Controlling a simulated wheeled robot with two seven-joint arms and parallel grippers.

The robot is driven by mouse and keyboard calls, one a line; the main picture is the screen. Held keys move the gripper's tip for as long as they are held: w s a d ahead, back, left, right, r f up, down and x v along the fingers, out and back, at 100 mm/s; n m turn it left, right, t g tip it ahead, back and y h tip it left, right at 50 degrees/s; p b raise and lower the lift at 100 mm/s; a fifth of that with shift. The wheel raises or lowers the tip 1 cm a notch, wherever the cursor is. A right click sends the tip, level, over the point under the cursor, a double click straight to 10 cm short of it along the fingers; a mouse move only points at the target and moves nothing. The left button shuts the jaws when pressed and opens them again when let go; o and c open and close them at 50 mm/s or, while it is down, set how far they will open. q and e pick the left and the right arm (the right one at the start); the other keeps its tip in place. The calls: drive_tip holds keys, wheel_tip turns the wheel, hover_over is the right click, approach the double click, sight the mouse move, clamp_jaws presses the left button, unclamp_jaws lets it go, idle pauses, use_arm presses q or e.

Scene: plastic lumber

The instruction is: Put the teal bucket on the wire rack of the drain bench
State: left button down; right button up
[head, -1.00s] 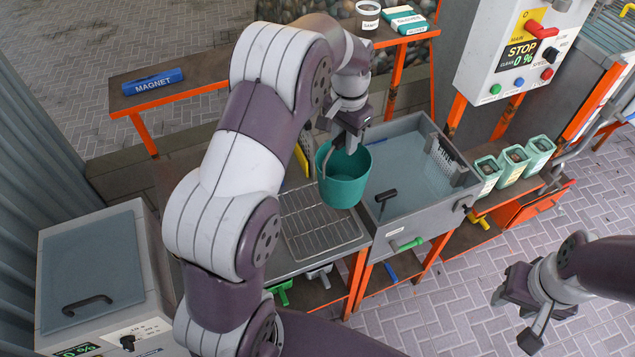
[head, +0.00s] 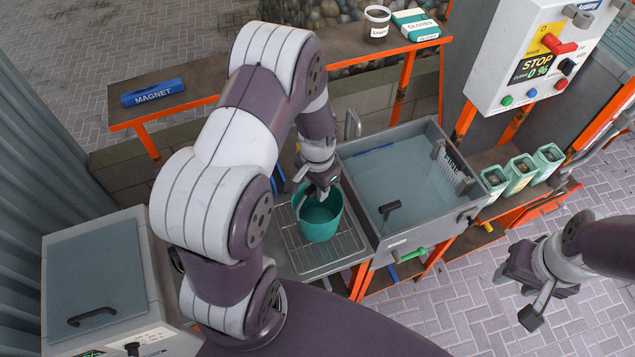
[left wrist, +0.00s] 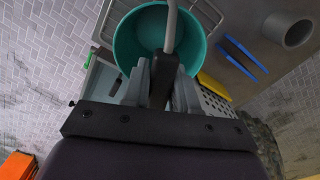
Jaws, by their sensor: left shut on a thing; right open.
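The teal bucket (head: 319,222) is upright over the wire rack (head: 340,252) of the drain bench. I cannot tell whether its base touches the wires. My left gripper (head: 318,190) is above the bucket and shut on its grey handle. In the left wrist view the handle runs between the fingers (left wrist: 160,85), with the bucket (left wrist: 135,42) behind them and part of the wire rack (left wrist: 205,15) beside it. My right gripper (head: 520,290) is open and empty, over the paving at the right.
A grey water basin (head: 400,180) adjoins the rack on the right. Blue tongs (left wrist: 240,58) and a yellow item (left wrist: 213,86) lie near the bucket. Several small green-rimmed bins (head: 520,172) stand right of the basin. A shelf with a blue magnet (head: 153,93) runs behind.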

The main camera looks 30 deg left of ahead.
use_arm(q)
drive_tip(key=shift+f, duration=0.3)
drive_tip(key=shift+s+d, duration=0.15)
drive_tip(key=shift+s, duration=0.05)
drive_tip(key=shift+f, duration=0.25)
drive_tip(key=c, duration=0.9)
unclamp_jaws()
drive_tip(key=shift+w, duration=0.1)
